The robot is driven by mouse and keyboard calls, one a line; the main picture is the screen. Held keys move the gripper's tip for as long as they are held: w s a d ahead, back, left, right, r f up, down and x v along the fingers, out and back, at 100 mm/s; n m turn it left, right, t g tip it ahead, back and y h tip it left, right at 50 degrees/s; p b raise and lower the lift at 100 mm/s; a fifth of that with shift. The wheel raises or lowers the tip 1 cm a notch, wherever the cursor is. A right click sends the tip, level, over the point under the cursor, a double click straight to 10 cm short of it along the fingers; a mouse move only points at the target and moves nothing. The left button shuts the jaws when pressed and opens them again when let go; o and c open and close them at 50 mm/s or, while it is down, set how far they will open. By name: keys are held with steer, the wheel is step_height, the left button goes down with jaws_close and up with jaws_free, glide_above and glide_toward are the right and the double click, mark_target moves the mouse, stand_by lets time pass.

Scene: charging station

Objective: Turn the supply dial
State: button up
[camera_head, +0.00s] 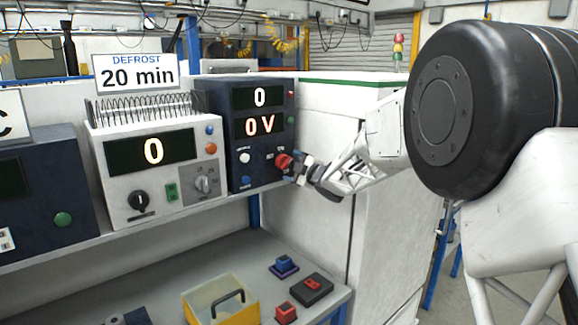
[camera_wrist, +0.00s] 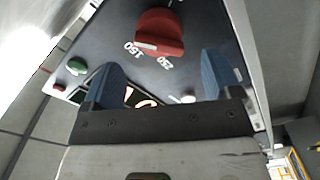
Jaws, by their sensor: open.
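The supply unit (camera_head: 238,164) is a dark blue box with two lit displays reading "0" and "0 V". Its red supply dial (camera_head: 284,160) sits low on the right of the front panel. In the wrist view the dial (camera_wrist: 163,28) is round and red, with a white mark at its lower left near the label 150; a label 250 is to the right. My gripper (camera_head: 296,168) is close to the dial from the right. In the wrist view my gripper (camera_wrist: 162,62) is open and empty, its blue fingers spread wider than the dial, which appears just beyond the fingertips.
A white defrost unit (camera_head: 115,188) reading "0" stands left of the supply unit, under a "20 min" sign (camera_head: 136,72). A white cabinet (camera_head: 322,225) is to the right. A yellow bin (camera_head: 200,303) and small red and blue blocks lie on the lower shelf.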

steer(key=shift+v, duration=1.65)
